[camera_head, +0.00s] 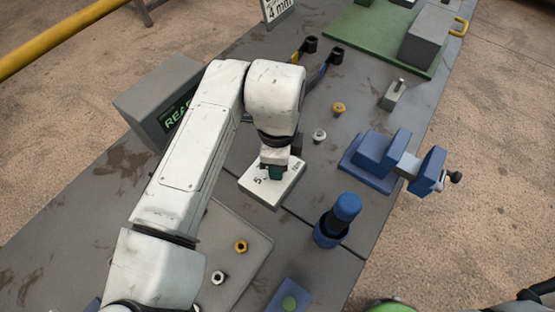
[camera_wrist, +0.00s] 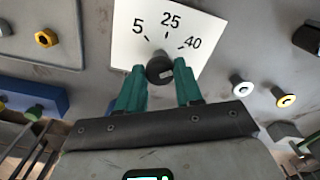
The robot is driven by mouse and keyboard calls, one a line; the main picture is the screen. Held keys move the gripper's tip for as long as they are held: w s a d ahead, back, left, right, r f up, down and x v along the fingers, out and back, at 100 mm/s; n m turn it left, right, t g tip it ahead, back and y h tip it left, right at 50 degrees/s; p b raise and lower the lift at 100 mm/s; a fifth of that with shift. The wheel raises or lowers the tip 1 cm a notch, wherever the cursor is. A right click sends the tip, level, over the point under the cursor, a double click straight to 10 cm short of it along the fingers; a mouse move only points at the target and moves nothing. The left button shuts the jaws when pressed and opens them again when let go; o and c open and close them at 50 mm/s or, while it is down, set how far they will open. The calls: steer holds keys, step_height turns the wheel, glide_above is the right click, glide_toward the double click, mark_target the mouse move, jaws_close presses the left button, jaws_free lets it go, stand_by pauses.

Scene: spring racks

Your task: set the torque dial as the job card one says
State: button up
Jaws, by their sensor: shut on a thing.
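The torque dial is a white plate (camera_head: 260,192) on the bench, marked 5, 25 and 40 in the wrist view (camera_wrist: 205,35). Its dark round knob (camera_wrist: 159,70) stands between my two green fingertips. My gripper (camera_wrist: 160,82) is shut on the knob from above. A small pale mark shows on the knob, but I cannot tell which number it points to. In the head view my gripper (camera_head: 275,172) covers the knob and part of the scale. A white card (camera_head: 278,10) at the top edge is cut off; the part that shows seems to read "4 mm".
A grey display (camera_head: 160,100) with green letters stands behind my arm. A blue vise (camera_head: 385,160) and a blue cylinder in a holder (camera_head: 340,215) stand right of the dial. Loose nuts, a grey tray (camera_head: 235,215) and a green mat (camera_head: 375,35) lie on the bench.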

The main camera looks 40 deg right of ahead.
steer(key=o, duration=1)
steer(key=shift+o, duration=0.2)
step_height(320, 180, up, 11)
steer(key=shift+b, duration=0.35)
